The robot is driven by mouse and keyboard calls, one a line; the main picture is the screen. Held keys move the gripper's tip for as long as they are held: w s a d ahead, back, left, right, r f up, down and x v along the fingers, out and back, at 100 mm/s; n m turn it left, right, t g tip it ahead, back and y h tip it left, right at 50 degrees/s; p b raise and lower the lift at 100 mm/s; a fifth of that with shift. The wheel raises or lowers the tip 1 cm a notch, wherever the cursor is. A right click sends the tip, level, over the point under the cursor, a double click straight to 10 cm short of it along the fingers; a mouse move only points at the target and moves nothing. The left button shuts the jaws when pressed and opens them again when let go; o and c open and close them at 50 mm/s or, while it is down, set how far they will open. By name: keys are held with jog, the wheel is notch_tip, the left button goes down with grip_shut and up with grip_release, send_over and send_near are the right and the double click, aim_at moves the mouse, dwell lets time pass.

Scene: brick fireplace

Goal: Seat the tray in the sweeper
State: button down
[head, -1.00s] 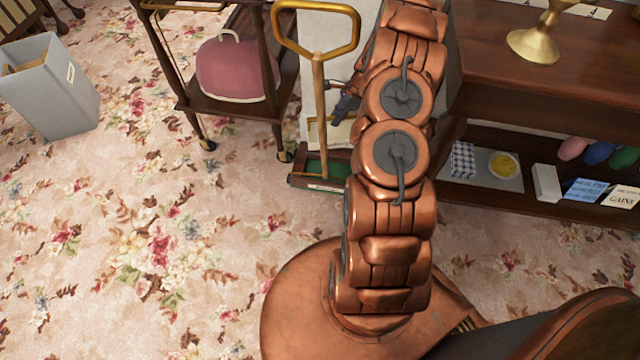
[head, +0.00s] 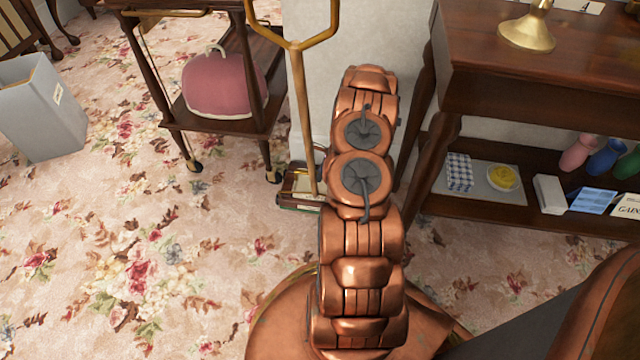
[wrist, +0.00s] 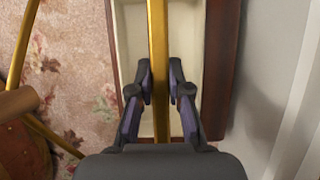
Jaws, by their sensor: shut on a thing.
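The sweeper (head: 290,207) stands on the carpet by the wall, with its long handle (head: 303,110) upright. The cream tray (head: 298,184) shows at the sweeper's top, left of my arm. In the wrist view, my gripper (wrist: 160,88) is shut on a brass bar (wrist: 158,40) running lengthwise over the tray's cream inside (wrist: 133,45). Dark red-brown walls (wrist: 218,60) flank the cream on both sides. My arm hides the gripper and part of the sweeper in the head view. I cannot tell whether the tray is fully down.
A wooden trolley (head: 215,122) with a pink cushion-like thing (head: 222,85) stands left of the sweeper. A dark wooden table (head: 500,95) with a loaded lower shelf is at right. A grey bin (head: 42,115) stands far left. The carpet in front is clear.

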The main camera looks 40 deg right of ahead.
jog(key=shift+f+b, duration=0.7)
jog(key=shift+f, duration=1.25)
jog(key=c, duration=1.1)
grip_release()
jog(key=p+v, duration=0.4)
jog(key=v, duration=0.8)
jog(key=shift+r, duration=0.1)
